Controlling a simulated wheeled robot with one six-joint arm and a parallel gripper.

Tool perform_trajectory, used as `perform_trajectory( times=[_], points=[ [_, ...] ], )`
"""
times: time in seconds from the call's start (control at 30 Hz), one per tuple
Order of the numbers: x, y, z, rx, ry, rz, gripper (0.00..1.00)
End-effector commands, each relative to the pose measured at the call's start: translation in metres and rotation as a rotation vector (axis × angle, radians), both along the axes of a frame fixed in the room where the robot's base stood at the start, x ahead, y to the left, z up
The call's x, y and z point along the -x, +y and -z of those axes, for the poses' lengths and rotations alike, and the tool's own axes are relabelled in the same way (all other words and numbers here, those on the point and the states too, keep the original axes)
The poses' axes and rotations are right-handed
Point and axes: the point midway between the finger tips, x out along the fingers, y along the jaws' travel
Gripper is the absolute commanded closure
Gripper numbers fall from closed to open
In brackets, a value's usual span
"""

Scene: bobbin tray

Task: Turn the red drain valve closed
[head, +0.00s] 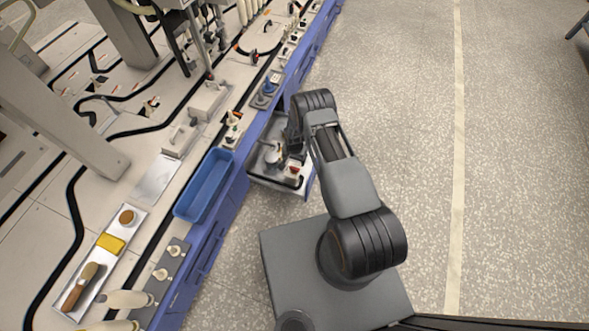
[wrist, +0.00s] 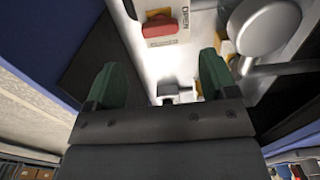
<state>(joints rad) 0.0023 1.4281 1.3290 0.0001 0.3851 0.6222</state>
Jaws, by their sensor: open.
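The red drain valve handle (wrist: 158,29) shows at the top of the wrist view, on a pale panel (wrist: 183,62) with lettering beside it that seems to read OPEN. In the head view the red valve (head: 294,170) is a small red spot in the low pulled-out compartment (head: 303,188). My gripper (wrist: 157,80) is open, with its two dark green fingers apart and nothing between them. The handle lies beyond the fingertips, apart from them. In the head view my arm hides most of the gripper.
A grey round fitting with a pipe (wrist: 265,25) sits right of the handle, with yellow parts near it. A blue bin (head: 205,185) and a tray with a brush (head: 82,285) lie on the bench. The floor at right is clear.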

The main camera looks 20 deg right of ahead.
Motion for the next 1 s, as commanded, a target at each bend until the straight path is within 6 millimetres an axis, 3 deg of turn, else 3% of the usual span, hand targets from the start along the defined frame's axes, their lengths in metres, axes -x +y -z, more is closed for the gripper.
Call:
perform_trajectory(
  times=[0.03,0.2,0.4,0.93,1.0],
  points=[
    [0.001,0.000,0.014,0.000,0.001,0.000,0.21],
    [0.000,0.000,0.043,-0.001,0.001,0.000,0.21],
    [0.000,0.000,0.066,0.000,0.000,-0.001,0.21],
    [0.000,0.000,0.076,0.001,-0.001,-0.001,0.21],
    [0.000,0.000,0.076,0.001,-0.001,-0.001,0.28]
  ],
)
